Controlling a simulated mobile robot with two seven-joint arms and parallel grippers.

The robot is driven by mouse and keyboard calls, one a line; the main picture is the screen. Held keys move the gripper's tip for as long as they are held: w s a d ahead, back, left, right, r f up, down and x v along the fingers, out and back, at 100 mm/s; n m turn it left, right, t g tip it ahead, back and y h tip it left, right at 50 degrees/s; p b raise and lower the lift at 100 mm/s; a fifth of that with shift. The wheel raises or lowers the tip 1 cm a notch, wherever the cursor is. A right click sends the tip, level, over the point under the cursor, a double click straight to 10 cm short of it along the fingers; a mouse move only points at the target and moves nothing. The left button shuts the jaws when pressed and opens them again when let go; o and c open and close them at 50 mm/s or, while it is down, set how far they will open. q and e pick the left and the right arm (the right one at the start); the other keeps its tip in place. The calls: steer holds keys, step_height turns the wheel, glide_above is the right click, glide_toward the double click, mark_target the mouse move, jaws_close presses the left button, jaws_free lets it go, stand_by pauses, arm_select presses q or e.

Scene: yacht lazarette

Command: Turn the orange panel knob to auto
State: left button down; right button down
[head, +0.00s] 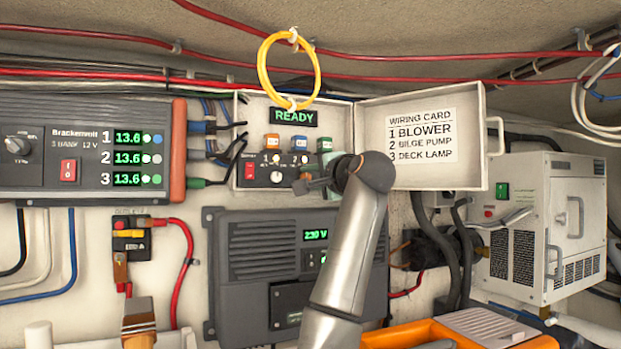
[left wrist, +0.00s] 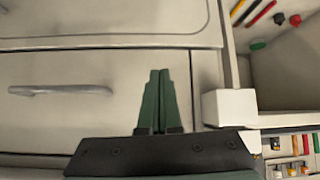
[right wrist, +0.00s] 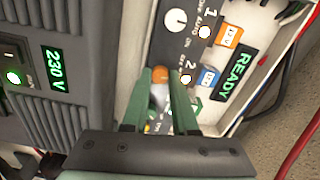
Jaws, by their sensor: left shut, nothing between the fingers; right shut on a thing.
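The panel (head: 250,175) is in an open grey box (head: 240,115) under a lit READY display (head: 294,116), which also shows in the right wrist view (right wrist: 235,75). My right gripper (head: 308,182) is at the panel, its fingers (right wrist: 157,92) on either side of the orange knob (right wrist: 160,74), gripping it beside the number 2. The knob's pointer is hidden, so its setting cannot be told. A white-faced dial (right wrist: 176,21) by the number 1 is clear of the fingers. My left gripper (left wrist: 158,75) is shut and empty before pale drawer fronts.
The box's open lid (head: 420,185) carries a wiring card (head: 421,137) listing 1 blower, 2 bilge pump, 3 deck lamp. A yellow ring (head: 262,70) hangs in front of the box's top. Orange (right wrist: 230,37) and blue (right wrist: 208,77) plugs sit close to the fingers.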

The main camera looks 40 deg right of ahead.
steer(key=shift+m, duration=0.9)
steer(key=c, duration=0.7)
jaws_free()
steer(key=shift+s, duration=0.15)
steer(key=shift+s+a+b, duration=0.15)
steer(key=shift+s+b, duration=0.2)
steer(key=b+v, duration=0.4)
steer(key=v, duration=0.7)
steer(key=shift+s, duration=0.25)
